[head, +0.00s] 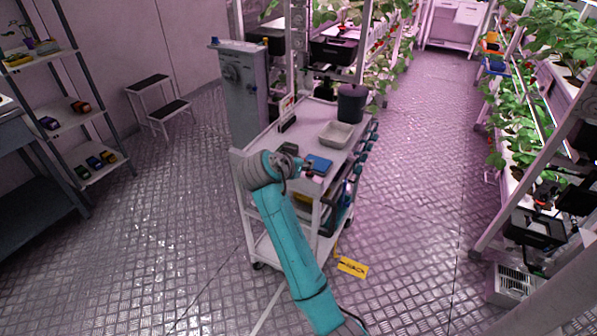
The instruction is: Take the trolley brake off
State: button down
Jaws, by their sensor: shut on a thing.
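The trolley (262,143) is a pale, multi-shelf cart on small dark casters, standing in the middle of the head view. My gripper (306,172) is at the near end of its top shelf, beside a blue flat item. It is shut on a small dark and reddish piece at the trolley's edge, which looks like the brake lever. The gripper and wrist hide most of that piece, and its position cannot be made out.
On the trolley top are a pale tray (336,134), a dark bin (351,103) and the blue item (319,164). A yellow tag (352,267) lies on the floor by the trolley. Shelves (88,120) stand left and plant racks (520,160) right. The right aisle is clear.

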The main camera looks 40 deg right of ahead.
jog(key=shift+w+d+r, duration=0.25)
jog(key=shift+d+r, duration=0.15)
jog(key=shift+d, duration=0.2)
jog(key=shift+w+d+r, duration=0.2)
jog(key=shift+d+r, duration=0.2)
jog(key=shift+d, duration=0.15)
dwell(0.4)
jog(key=c, duration=0.8)
grip_release()
jog(key=shift+a, duration=0.1)
jog(key=shift+f, duration=0.1)
jog(key=v, duration=1.2)
jog(key=shift+f, duration=0.1)
